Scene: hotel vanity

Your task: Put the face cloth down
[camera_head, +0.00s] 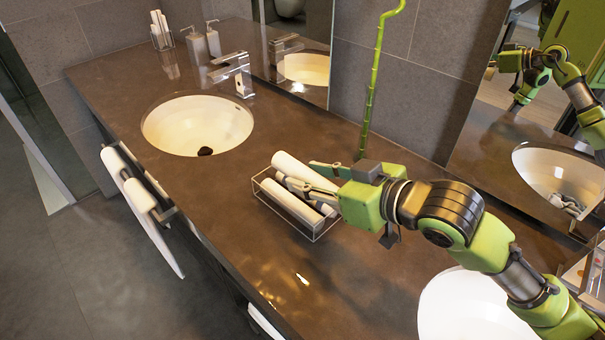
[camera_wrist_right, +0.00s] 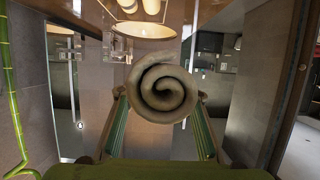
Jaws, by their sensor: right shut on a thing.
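My right gripper (camera_head: 299,173) reaches in from the right and is shut on a rolled white face cloth (camera_head: 288,163). In the right wrist view, the spiral end of the roll (camera_wrist_right: 163,88) shows between the two fingers. The held roll is over or in the far side of a clear, thin-edged tray (camera_head: 312,236) on the counter. I cannot tell whether it touches the tray. Another white roll (camera_head: 283,201) lies in the tray, nearer the counter's front edge. My left gripper is not in view.
A brown counter (camera_head: 225,195) holds a left basin (camera_head: 190,125) and a right basin (camera_head: 455,305). A green bamboo stalk (camera_head: 372,95) rises behind the tray. Soap dispensers (camera_head: 197,45) stand at the back left. Mirrors line the wall. Counter left of the tray is clear.

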